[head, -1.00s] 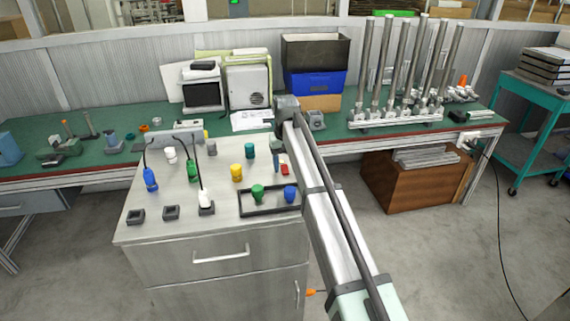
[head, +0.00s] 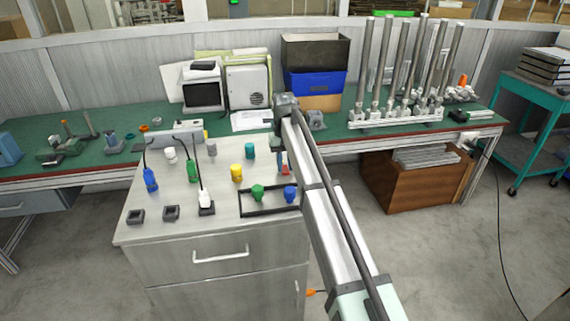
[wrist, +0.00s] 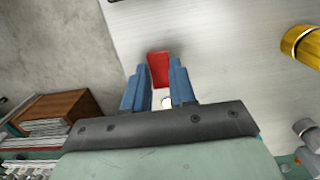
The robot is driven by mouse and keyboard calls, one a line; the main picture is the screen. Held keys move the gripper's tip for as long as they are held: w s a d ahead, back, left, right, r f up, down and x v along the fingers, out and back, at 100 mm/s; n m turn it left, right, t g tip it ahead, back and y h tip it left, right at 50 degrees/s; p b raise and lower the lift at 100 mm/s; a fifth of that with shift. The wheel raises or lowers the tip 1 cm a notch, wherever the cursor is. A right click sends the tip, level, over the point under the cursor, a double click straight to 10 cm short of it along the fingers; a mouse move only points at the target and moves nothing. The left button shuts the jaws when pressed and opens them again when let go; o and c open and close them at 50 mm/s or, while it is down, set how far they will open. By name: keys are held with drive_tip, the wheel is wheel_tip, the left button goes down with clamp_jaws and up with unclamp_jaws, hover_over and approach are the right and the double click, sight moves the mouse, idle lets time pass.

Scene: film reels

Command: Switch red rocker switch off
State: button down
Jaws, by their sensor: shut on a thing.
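The red rocker switch (head: 285,170) is on the pale cabinet top, near its right edge in the head view, partly hidden by my fingers and arm. In the wrist view the red rocker switch (wrist: 159,66) shows between the tips of my blue fingers. My gripper (wrist: 159,72) is shut on it, with a finger on each side. In the head view my gripper (head: 282,164) is at the switch, pointing down. Whether the rocker itself has tipped cannot be told.
Blue and green knobs stand inside a dark frame (head: 242,209) just in front. A yellow cylinder (head: 237,173) and a teal cylinder (head: 250,150) stand left of my gripper. The green bench (head: 340,131) lies behind.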

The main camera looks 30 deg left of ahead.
sight(284, 166)
idle(0.3)
drive_tip(key=c, duration=0.9)
unclamp_jaws()
drive_tip(key=shift+r, duration=0.1)
drive_tip(key=r, duration=0.8)
drive_tip(key=w+a+r, duration=0.1)
drive_tip(key=r, duration=0.2)
drive_tip(key=shift+r, duration=0.4)
